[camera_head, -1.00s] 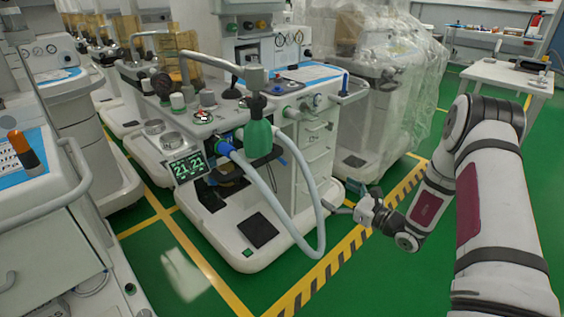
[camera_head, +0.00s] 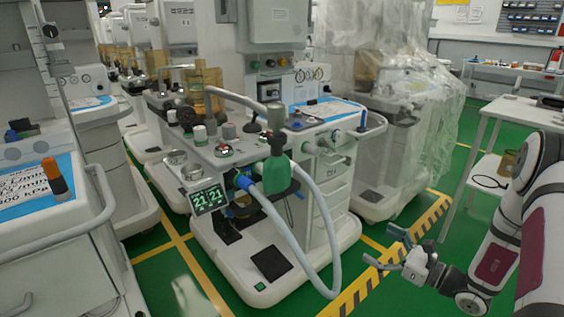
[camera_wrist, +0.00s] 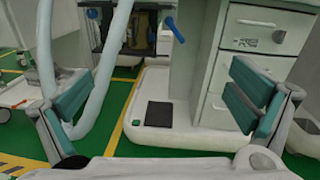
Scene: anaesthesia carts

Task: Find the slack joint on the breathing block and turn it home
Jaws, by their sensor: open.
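The breathing block is on the anaesthesia cart (camera_head: 270,285) in the middle of the head view. A green bag (camera_head: 276,173) hangs there from a grey arm. A blue connector (camera_head: 244,183) joins a pale corrugated hose (camera_head: 328,240), which loops down in front of the cart. I cannot tell which joint is slack. In the wrist view the hose (camera_wrist: 100,75) runs down at the left and a blue lever (camera_wrist: 175,29) shows at the top. My gripper (camera_head: 388,250) is open and empty, low and to the right of the cart. Its teal fingers (camera_wrist: 160,102) stand wide apart in the wrist view.
A small screen (camera_head: 209,199) is on the cart's front left. A plastic-wrapped machine (camera_head: 385,120) stands behind, and a white table (camera_head: 510,112) is at the right. Another cart (camera_head: 50,235) stands at the left. Green floor with a striped line (camera_head: 390,265) is clear around my gripper.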

